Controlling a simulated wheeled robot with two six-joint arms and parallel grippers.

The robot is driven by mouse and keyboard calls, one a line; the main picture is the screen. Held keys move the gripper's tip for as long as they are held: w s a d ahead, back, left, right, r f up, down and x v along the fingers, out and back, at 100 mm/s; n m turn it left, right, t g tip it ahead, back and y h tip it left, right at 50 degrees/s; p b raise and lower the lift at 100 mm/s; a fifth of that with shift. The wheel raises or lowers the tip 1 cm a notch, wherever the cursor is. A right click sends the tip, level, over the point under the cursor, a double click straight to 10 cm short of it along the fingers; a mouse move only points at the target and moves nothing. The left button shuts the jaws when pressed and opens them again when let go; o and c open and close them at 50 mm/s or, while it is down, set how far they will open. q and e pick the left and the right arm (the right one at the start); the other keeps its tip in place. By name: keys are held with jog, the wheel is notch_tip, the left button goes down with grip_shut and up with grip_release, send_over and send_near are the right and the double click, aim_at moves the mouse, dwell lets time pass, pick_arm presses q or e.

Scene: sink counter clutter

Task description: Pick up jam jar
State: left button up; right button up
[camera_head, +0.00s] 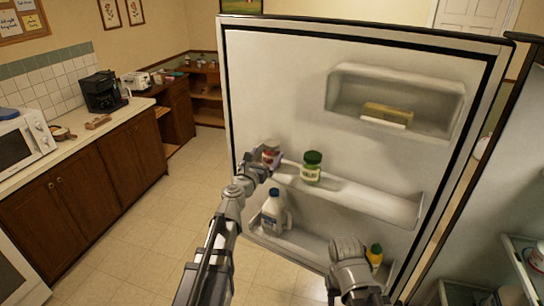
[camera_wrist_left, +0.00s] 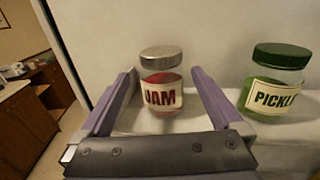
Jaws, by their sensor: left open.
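The jam jar (camera_head: 271,152) stands upright on the middle shelf of the open fridge door, at its left end. In the left wrist view the jam jar (camera_wrist_left: 161,98) has a silver lid, red contents and a white label reading JAM. My left gripper (camera_head: 262,166) is at the jar and partly covers it in the head view. In the left wrist view my left gripper (camera_wrist_left: 163,76) is open, with one finger on each side of the jar and visible gaps. My right arm shows at the bottom of the head view, but its gripper fingers do not show.
A green-lidded pickle jar (camera_head: 312,167) stands right of the jam jar on the same door shelf (camera_head: 385,205). A white jug (camera_head: 274,212) and a yellow bottle (camera_head: 375,254) stand on the lower shelf. A box (camera_head: 387,115) sits in the upper bin.

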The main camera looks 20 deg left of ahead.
aim_at(268, 154)
pick_arm(q)
jog(key=w, duration=0.4)
jog(key=shift+w+d+f, duration=0.25)
jog(key=shift+w+d, duration=0.1)
jog(key=shift+d, duration=0.05)
jog(key=shift+s, duration=0.1)
jog(key=shift+c, duration=0.4)
grip_shut()
jog(key=shift+r, duration=0.1)
notch_tip(268, 154, up, 10)
jog(key=p, duration=0.9)
jog(key=shift+p, duration=0.4)
